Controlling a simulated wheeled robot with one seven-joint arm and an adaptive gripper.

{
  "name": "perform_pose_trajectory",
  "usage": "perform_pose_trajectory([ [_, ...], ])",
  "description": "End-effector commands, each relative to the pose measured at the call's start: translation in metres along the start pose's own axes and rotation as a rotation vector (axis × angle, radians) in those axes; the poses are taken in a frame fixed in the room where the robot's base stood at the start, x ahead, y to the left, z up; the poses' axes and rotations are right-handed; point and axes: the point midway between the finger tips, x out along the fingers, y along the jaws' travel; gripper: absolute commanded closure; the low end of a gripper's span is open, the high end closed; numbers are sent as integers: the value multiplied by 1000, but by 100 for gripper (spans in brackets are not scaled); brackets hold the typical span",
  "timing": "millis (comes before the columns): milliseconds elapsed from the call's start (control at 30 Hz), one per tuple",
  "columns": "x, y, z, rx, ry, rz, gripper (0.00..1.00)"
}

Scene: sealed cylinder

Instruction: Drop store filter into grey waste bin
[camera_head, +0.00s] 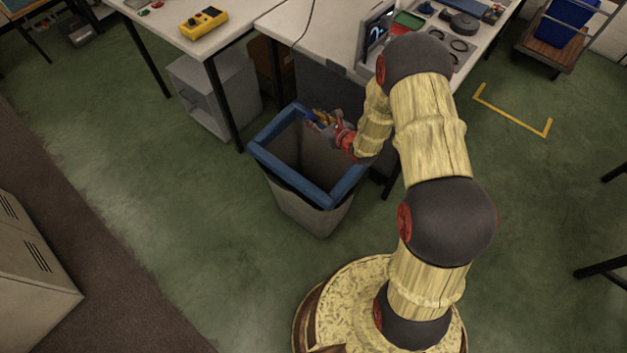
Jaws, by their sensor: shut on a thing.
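The grey waste bin (318,212) stands on the green floor left of my arm. It has a wide blue rim, and its open mouth faces up. My gripper (322,124) is over the far right part of the bin's mouth, near the rim. The visible part of the bin's inside looks empty.
A white workbench (325,35) with trays and tools stands just behind the bin. Another table (222,44) carries a yellow meter (204,22). A grey cabinet (195,95) stands under the tables. Floor left of the bin is clear.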

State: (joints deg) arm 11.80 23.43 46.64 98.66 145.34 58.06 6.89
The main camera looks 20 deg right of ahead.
Motion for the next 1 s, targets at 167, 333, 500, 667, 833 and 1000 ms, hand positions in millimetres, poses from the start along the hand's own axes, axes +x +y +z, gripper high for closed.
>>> perform_pose_trajectory([
  [167, 7, 0, -17, 0, 1, 0, 96],
  [333, 15, 0, -36, 1, 2, 0, 96],
  [500, 20, 0, -48, 1, 0, 0, 96],
  [667, 21, 0, -50, 0, -1, -1, 96],
  [833, 20, 0, -49, 0, -1, -1, 74],
  [1000, 20, 0, -49, 0, 0, -1, 64],
])
